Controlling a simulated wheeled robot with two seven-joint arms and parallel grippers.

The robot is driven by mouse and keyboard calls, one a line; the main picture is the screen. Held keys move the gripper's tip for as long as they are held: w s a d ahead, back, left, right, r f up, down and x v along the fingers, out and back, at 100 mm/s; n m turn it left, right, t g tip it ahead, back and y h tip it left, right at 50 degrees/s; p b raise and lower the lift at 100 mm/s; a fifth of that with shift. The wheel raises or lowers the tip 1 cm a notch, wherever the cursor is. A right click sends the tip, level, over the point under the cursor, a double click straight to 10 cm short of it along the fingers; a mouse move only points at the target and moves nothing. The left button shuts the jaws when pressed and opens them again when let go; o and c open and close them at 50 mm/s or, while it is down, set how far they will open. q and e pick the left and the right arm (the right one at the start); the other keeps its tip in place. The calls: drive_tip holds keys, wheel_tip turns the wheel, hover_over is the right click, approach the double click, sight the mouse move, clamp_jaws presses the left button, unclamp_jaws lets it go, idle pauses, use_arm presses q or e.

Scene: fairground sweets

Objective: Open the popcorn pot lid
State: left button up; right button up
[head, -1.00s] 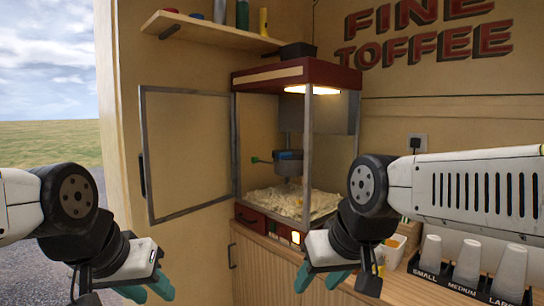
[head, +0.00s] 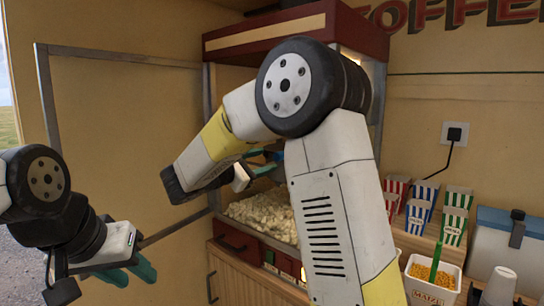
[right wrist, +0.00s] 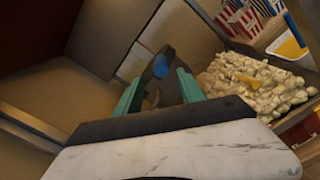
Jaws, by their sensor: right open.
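The popcorn pot hangs inside the popcorn machine (head: 270,38); in the head view my right arm hides most of it. In the right wrist view a blue part (right wrist: 160,67), seemingly the pot lid's handle, shows between the two teal fingertips of my right gripper (right wrist: 160,76). The fingers are apart, and I cannot tell whether either touches it. In the head view my right gripper (head: 262,162) reaches into the machine, partly hidden by its own wrist. My left gripper (head: 128,273) is empty, fingers apart, outside the machine at lower left.
The machine's framed door (head: 125,135) stands open to the left. Popcorn (head: 262,212) lies on the machine floor below the pot. Striped boxes (head: 421,212), a maize tub (head: 432,283) and a blue-lidded container (head: 507,225) stand on the counter at right.

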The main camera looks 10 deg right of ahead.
sight(276, 157)
drive_tip(key=x, duration=0.7)
drive_tip(key=shift+d, duration=0.25)
clamp_jaws()
idle(1.1)
